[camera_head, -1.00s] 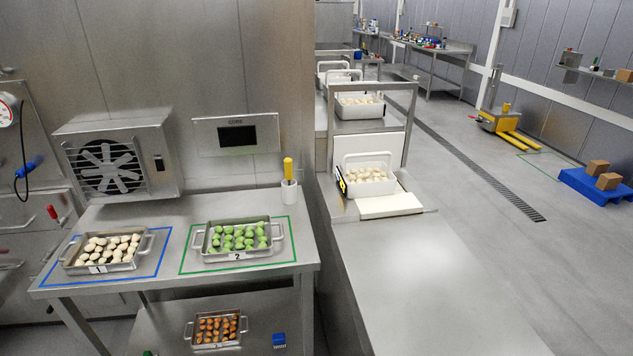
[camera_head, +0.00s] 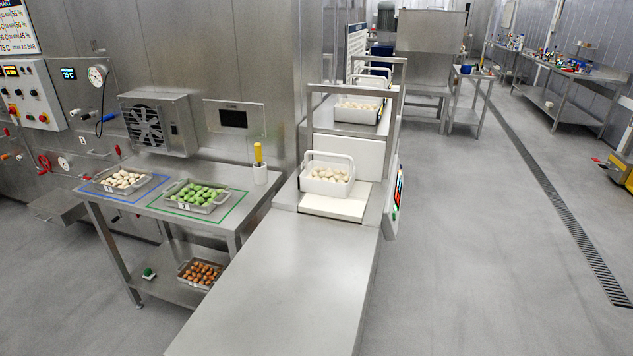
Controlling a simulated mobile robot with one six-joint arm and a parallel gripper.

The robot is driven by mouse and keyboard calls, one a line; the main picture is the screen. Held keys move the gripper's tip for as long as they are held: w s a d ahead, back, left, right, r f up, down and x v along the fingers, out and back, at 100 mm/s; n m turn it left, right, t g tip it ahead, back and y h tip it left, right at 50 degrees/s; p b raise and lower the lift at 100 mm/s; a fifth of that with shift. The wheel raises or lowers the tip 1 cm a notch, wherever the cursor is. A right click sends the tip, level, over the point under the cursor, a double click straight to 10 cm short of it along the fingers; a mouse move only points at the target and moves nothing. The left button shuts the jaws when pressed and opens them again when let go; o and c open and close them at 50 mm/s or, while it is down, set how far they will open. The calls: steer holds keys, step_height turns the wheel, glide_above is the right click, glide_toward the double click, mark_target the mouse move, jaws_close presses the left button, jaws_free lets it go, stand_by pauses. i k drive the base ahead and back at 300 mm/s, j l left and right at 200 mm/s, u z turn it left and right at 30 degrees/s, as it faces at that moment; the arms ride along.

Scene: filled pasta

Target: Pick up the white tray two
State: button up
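More white handles show farther back, partly hidden. I see no number on the white trays. A metal tray marked 2 (camera_head: 186,206) holds green pasta inside a green outline on the side table. My gripper is not in view.
A metal tray marked 1 (camera_head: 111,189) with pale pasta sits in a blue outline. A tray of brown pasta (camera_head: 187,275) is on the lower shelf. The long steel counter (camera_head: 285,285) in front is bare. Open floor (camera_head: 470,270) lies right, with a drain grate (camera_head: 560,205).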

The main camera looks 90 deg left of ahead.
mark_target(335, 180)
steer(key=i+j+u, duration=1)
steer(key=i+u, duration=0.25)
steer(key=i+j+u, duration=0.1)
steer(key=i+u, duration=0.35)
steer(key=i+l+u, duration=0.1)
steer(key=i+u, duration=0.3)
steer(key=i+l+u, duration=0.25)
steer(key=u, duration=0.15)
steer(key=i+j+u, duration=0.1)
steer(key=i+u, duration=0.7)
steer(key=i+l+u, duration=0.1)
steer(key=i+u, duration=0.3)
steer(key=i+l+u, duration=0.25)
steer(key=u, duration=0.15)
steer(key=i+j+u, duration=0.15)
steer(key=i, duration=0.25)
